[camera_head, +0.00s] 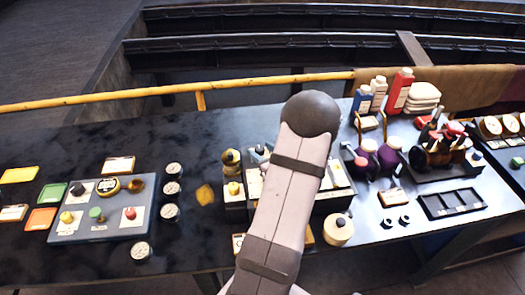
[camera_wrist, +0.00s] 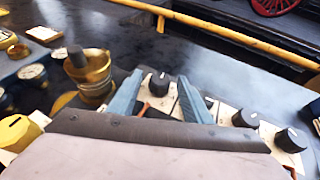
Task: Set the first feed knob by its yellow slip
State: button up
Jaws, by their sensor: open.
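My gripper (camera_wrist: 160,100) shows in the wrist view with its two blue-grey fingers apart and empty. A black knob (camera_wrist: 158,83) with a pale mark on top stands on a white plate and appears between the fingers; I cannot tell whether they touch it. Two more black knobs, a middle one (camera_wrist: 245,117) and a right one (camera_wrist: 290,140), stand to its right. In the head view my arm covers much of this panel (camera_head: 338,190) and hides my gripper. A yellow card (camera_head: 18,175) lies at the far left; I cannot tell whether it is the slip.
A brass fitting (camera_wrist: 90,72) stands just left of my gripper. A grey board with small knobs (camera_head: 85,233) and several round gauges (camera_head: 170,188) lie to the left. Purple pots (camera_head: 388,155) and a dark tray (camera_head: 450,203) stand right. A yellow rail (camera_head: 230,85) runs behind.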

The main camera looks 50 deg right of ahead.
jog(key=c, duration=1.1)
jog(key=shift+o, duration=0.2)
jog(key=shift+d+y, duration=0.15)
jog(key=shift+y, duration=0.15)
jog(key=shift+d+n+t+y, duration=0.1)
jog(key=shift+n+t+y, duration=0.2)
jog(key=shift+n+y, duration=0.3)
jog(key=shift+s+d+n+y+b, duration=0.1)
jog(key=shift+n+y+b, duration=0.25)
jog(key=shift+n+y, duration=0.65)
jog(key=o, duration=1.1)
jog(key=shift+c, duration=0.2)
